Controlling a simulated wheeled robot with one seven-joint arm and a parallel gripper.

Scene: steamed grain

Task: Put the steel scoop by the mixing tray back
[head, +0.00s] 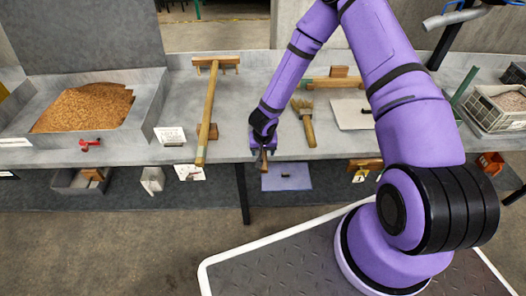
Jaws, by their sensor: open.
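The grey mixing tray (150,108) stands at the left of the bench, with a heap of brown grain (84,107) in it. A small red object (90,145) is at its front edge. I cannot pick out the steel scoop with certainty. My gripper (263,163) points down at the front edge of the bench, right of the tray and of a long wooden rake. It is small in view, and its fingers look open with nothing clearly held.
The wooden rake (209,112) lies on the bench left of my gripper. A brush (307,126) lies to its right. A pale board (352,114) and a wire basket (496,108) are further right. A blue-purple panel (286,177) and a grey bin (80,182) are below the bench top.

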